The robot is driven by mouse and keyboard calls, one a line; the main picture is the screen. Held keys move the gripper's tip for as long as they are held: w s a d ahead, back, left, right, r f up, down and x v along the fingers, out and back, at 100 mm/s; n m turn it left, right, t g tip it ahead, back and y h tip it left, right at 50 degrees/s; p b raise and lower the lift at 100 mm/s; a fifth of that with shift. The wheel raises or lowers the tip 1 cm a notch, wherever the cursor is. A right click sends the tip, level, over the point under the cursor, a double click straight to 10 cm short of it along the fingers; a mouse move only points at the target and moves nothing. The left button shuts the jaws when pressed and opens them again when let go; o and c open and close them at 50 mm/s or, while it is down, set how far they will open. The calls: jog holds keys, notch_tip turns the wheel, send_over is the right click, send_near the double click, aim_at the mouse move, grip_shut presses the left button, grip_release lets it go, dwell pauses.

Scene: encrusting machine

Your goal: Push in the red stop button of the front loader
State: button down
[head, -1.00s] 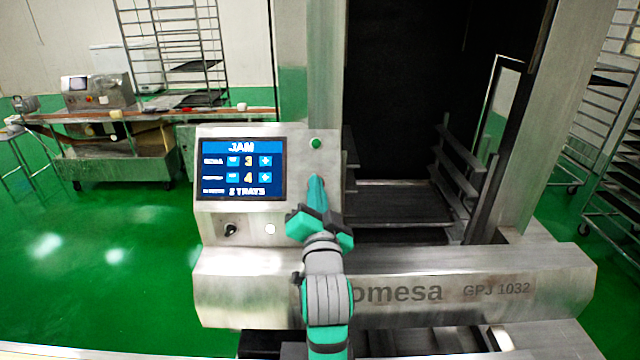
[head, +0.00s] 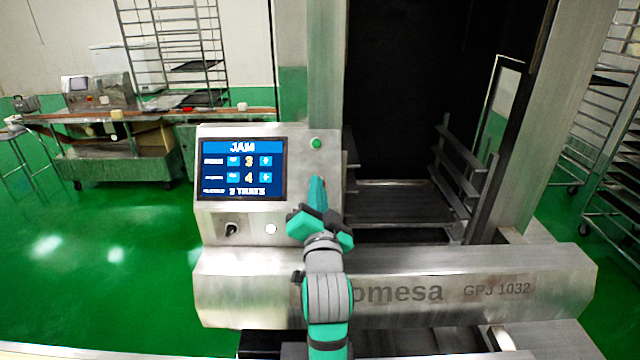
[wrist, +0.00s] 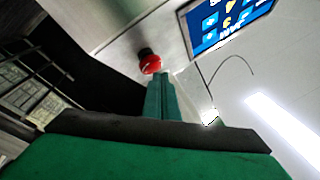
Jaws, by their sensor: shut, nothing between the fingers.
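The red stop button (wrist: 150,64) has a round red cap on a black collar and stands out from the grey panel in the wrist view. In the head view my gripper hides most or all of it. My gripper (head: 318,181) is shut and empty, with its fingers pointing at the front loader's control panel (head: 215,214). In the wrist view the fingertips (wrist: 160,78) appear right beside the red cap. I cannot tell whether they touch it, or how far it is pushed in.
A lit screen reading JAM (head: 242,169) is left of my gripper. A green button (head: 316,143) sits above it, a white button (head: 271,229) and a black knob (head: 231,229) below left. The dark loader opening (head: 400,110) lies to the right.

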jog(key=shift+w+f, duration=0.2)
jog(key=shift+w, duration=0.15)
dwell(0.5)
jog(key=shift+s+r, duration=0.1)
jog(key=shift+s, duration=0.05)
jog(key=shift+s+r, duration=0.4)
jog(key=shift+s, duration=0.15)
jog(key=shift+s+r, duration=0.75)
jog(key=shift+s, duration=0.3)
jog(key=shift+s+r, duration=0.7)
jog(key=shift+s, duration=0.3)
jog(key=shift+a, duration=0.1)
